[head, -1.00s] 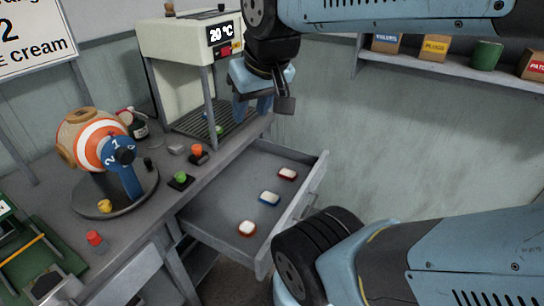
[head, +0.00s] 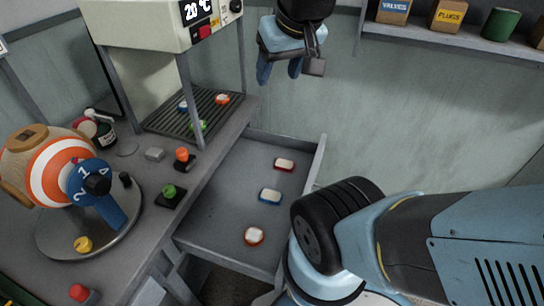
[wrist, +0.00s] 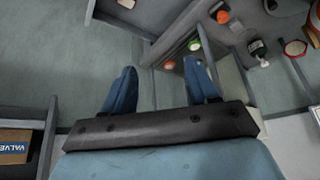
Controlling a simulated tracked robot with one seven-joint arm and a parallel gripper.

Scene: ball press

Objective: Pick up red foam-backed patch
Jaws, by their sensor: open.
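The red foam-backed patch (head: 284,165), white on top with a red edge, lies near the back of the open drawer (head: 220,210) in the head view. A blue-edged patch (head: 270,196) lies in front of it, and a round orange-red-edged patch (head: 253,237) lies nearest the front. My gripper (head: 279,74) is open and empty, pointing down, high above the drawer's back end and well apart from the patches. In the wrist view my two blue fingers (wrist: 160,75) are spread with nothing between them. The red patch cannot be clearly made out there.
The press (head: 150,22) stands left of my gripper, above a slatted rack (head: 165,118) holding blue, orange and green pieces. The striped drum (head: 50,170) and coloured buttons are on the bench. A shelf with boxes (head: 392,10) is on the right wall.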

